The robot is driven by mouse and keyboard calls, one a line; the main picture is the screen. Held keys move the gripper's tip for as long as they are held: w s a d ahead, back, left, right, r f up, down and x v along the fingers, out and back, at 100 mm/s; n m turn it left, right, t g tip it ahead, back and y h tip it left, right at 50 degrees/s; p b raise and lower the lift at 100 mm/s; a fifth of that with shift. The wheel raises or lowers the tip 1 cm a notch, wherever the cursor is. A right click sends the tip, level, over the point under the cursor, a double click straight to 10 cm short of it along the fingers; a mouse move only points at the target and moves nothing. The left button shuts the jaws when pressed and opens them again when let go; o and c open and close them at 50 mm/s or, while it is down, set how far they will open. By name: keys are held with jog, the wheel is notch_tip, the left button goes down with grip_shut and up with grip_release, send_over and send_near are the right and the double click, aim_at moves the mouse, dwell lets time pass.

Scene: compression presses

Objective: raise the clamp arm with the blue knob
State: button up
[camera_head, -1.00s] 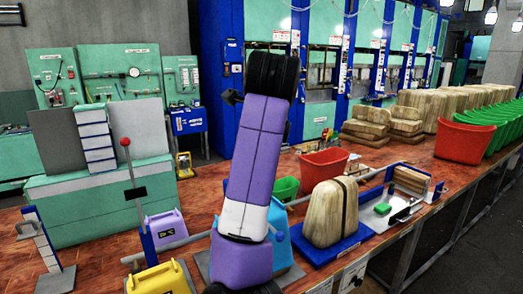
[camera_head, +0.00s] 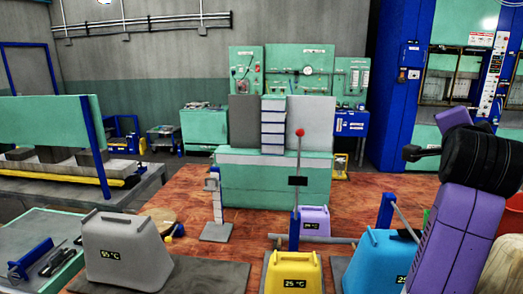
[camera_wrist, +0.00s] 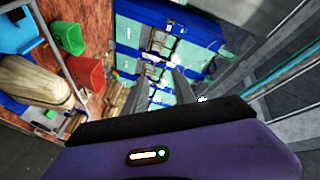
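In the head view a small blue knob (camera_head: 178,230) shows low behind the grey 55 °C block (camera_head: 125,250), close to a yellow ball end (camera_head: 168,241). The arm it belongs to is mostly hidden by the block. A separate upright lever with a red knob (camera_head: 299,132) stands behind the yellow 25 °C block (camera_head: 294,272). My purple arm with its black end is at the right edge of the head view, far from the blue knob. In the wrist view my gripper (camera_wrist: 160,88) has two grey fingers apart with nothing between them. The blue knob is not in the wrist view.
A purple block (camera_head: 314,222) and a blue block (camera_head: 375,262) stand on the red-brown bench (camera_head: 365,190). A small grey stand (camera_head: 216,205) is left of the red-knob lever. A green-topped table (camera_head: 40,232) with tools is at the left. Red bin (camera_wrist: 88,72) shows in the wrist view.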

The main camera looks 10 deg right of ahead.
jog(key=s+a+f+n+t+y+b, duration=0.1)
jog(key=s+a+f+n+t+y, duration=0.35)
jog(key=a+f+n, duration=0.6)
jog(key=s+a+f+n+t+y+b, duration=0.3)
jog(key=s+a+f+n, duration=0.35)
jog(key=f, duration=0.65)
jog(key=s+a+f+n+y, duration=0.3)
jog(key=s+a+f, duration=0.3)
jog(key=s+f, duration=0.3)
jog(key=shift+s+a, duration=0.35)
jog(key=shift+s, duration=0.9)
jog(key=s+a+f+g+b, duration=0.1)
jog(key=s+f, duration=0.3)
jog(key=s, duration=0.2)
jog(key=s+a+f+g, duration=0.1)
jog(key=s+f+g, duration=0.1)
jog(key=s+f, duration=0.2)
jog(key=s+a+f+g+y+b, duration=0.1)
jog(key=s+f, duration=0.3)
jog(key=s, duration=0.6)
jog(key=shift+a+g+b, duration=0.35)
jog(key=shift+a+g, duration=0.1)
jog(key=shift+g, duration=0.2)
jog(key=shift+c, duration=0.7)
jog(key=shift+s+f, duration=0.2)
jog(key=shift+s, duration=0.05)
jog(key=c, duration=0.4)
grip_shut()
jog(key=shift+w, duration=0.1)
